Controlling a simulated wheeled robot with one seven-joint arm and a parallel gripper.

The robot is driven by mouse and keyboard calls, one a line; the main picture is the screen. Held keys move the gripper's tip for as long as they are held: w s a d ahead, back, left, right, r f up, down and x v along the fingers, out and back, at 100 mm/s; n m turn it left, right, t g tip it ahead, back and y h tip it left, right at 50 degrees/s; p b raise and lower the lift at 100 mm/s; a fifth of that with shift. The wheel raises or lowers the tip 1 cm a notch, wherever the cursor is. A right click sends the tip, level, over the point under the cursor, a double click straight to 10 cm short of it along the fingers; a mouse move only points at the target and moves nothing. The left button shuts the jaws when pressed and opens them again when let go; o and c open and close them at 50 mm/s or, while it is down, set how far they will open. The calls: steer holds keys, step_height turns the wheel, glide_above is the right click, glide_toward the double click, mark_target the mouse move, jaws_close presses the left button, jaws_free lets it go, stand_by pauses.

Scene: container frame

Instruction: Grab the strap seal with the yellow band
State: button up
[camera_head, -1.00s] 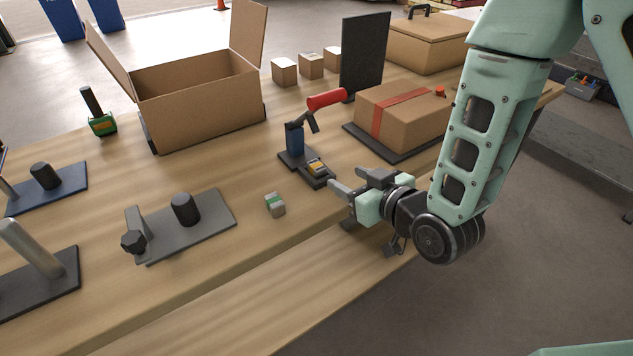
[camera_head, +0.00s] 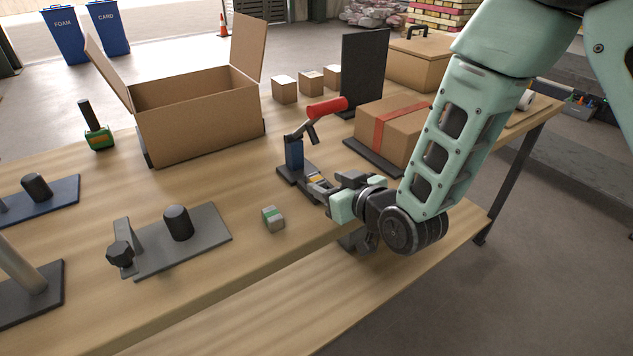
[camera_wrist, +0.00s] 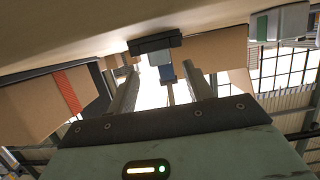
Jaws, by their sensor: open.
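The strap seal with the yellow band (camera_head: 316,179) sits on the dark base of the red-handled tool (camera_head: 327,107), partly hidden by my fingers in the head view. My gripper (camera_head: 324,186) is open, low over the table, with its fingertips at or close beside the seal; I cannot tell whether they touch it. In the wrist view my gripper (camera_wrist: 160,72) has its fingers apart, pointing at the tool's dark base (camera_wrist: 155,43) and blue post (camera_wrist: 166,73). A small grey piece between them may be the seal, but no yellow shows there.
A similar seal with a green band (camera_head: 273,218) stands on the table left of my gripper. A grey fixture plate (camera_head: 205,243) lies farther left. A closed carton with red tape (camera_head: 385,130) and a dark upright panel (camera_head: 363,75) stand behind. An open box (camera_head: 200,120) is at back left.

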mark_target(316, 178)
steer(key=x, duration=0.3)
steer(key=shift+w+a+f, duration=0.15)
steer(key=shift+a, duration=0.1)
jaws_close()
